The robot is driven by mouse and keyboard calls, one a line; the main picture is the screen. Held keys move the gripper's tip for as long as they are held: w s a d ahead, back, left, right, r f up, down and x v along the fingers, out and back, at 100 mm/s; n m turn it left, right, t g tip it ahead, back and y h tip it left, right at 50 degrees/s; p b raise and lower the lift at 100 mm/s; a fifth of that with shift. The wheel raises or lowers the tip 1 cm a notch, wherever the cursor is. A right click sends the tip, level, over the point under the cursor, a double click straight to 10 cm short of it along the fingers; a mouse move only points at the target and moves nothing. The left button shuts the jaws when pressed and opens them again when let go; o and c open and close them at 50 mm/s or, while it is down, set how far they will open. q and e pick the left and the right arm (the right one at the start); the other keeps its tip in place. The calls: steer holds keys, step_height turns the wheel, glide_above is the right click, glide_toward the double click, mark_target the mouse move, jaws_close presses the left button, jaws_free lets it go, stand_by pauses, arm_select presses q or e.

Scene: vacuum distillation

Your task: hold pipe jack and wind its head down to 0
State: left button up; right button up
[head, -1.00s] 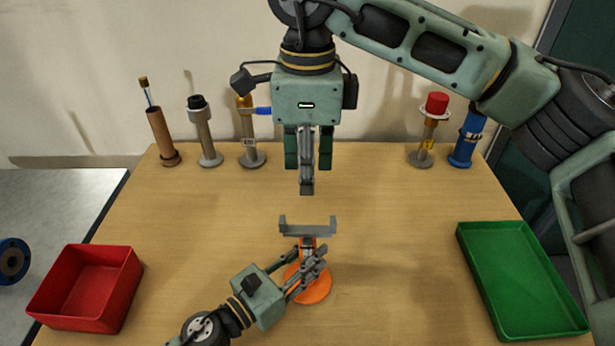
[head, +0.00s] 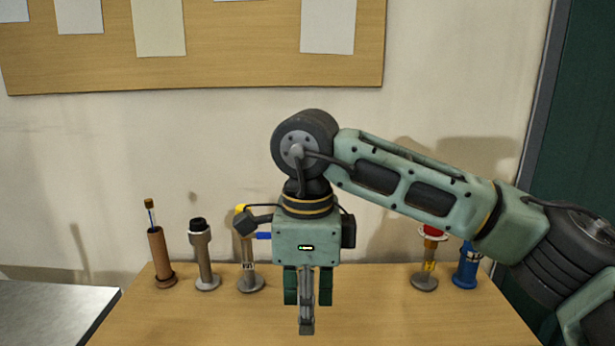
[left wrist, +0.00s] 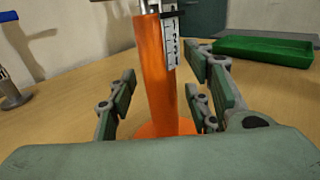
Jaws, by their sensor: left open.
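The pipe jack's orange post (left wrist: 155,75) stands upright in the left wrist view, with an orange round base and a white number scale (left wrist: 171,40) on its side. Its head is cut off at the top, so the height reading cannot be told. My left gripper (left wrist: 160,88) is open, its fingers on either side of the post with gaps visible. In the head view, my right gripper (head: 306,327) points down over the table's far part; its fingers show edge-on, so their opening is unclear. The jack and left gripper are outside the head view.
At the table's back stand a brown holder (head: 158,258), a grey post with black top (head: 203,262), a yellow-and-blue-topped post (head: 248,268), a red-topped stand (head: 427,270) and a blue stand (head: 467,266). A green tray (left wrist: 268,49) lies beyond the jack.

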arm_select(q)
steer(key=v, duration=1.1)
steer(key=shift+s+a, duration=0.2)
steer(key=shift+o, duration=0.6)
steer(key=shift+o, duration=1.4)
